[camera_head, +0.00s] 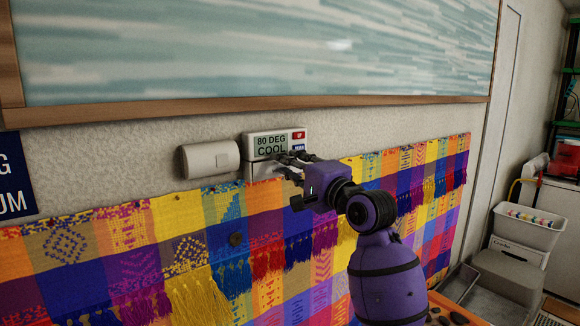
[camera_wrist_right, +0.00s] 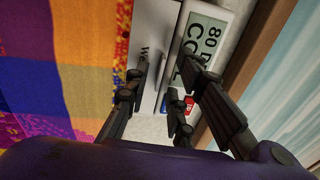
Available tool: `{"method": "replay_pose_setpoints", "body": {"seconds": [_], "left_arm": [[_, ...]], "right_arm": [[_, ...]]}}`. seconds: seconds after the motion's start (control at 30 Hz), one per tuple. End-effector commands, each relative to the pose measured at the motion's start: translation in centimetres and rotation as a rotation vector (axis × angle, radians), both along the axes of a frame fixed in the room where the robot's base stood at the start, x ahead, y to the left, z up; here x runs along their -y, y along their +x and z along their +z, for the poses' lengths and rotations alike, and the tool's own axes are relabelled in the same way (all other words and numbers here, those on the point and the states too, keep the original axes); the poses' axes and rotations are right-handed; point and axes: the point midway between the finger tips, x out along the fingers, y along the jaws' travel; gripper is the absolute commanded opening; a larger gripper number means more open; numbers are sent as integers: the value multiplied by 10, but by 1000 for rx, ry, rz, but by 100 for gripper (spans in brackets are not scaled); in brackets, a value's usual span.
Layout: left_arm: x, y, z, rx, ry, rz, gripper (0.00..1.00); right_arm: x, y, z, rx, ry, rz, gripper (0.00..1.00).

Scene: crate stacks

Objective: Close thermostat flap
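The white thermostat (camera_head: 249,148) is on the wall below the framed picture. Its display reads "80 DEG COOL", with a red and a blue button at its right. A white flap panel (camera_head: 262,170) shows below the display. In the right wrist view the flap (camera_wrist_right: 150,30) carries partly hidden lettering and lies beside the display (camera_wrist_right: 203,40). I cannot tell its exact angle. My right gripper (camera_head: 288,162) is at the thermostat's lower right, its dark fingers spread and empty. In the wrist view the fingers (camera_wrist_right: 165,76) overlap flap and display; contact is unclear. My left gripper is out of view.
A white rounded box (camera_head: 210,159) is on the wall just left of the thermostat. A colourful fringed textile (camera_head: 130,255) hangs below. The picture's wooden frame (camera_head: 230,108) runs above. White bins (camera_head: 528,226) stand at the right.

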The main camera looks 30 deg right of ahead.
Motion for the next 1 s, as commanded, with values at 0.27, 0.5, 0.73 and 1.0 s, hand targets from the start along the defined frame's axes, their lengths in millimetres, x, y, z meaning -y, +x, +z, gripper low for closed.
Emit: {"method": "replay_pose_setpoints", "body": {"seconds": [0.27, 0.5, 0.73, 1.0], "left_arm": [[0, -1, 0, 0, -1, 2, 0], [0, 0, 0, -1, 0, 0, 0], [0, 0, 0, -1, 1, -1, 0], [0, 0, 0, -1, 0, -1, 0]], "right_arm": [[0, -4, -1, 0, 0, 0, 23], [4, -42, -6, 0, -1, -2, 23], [7, -90, -11, -1, -2, -1, 23], [9, -117, -14, 0, 0, -1, 23]]}}
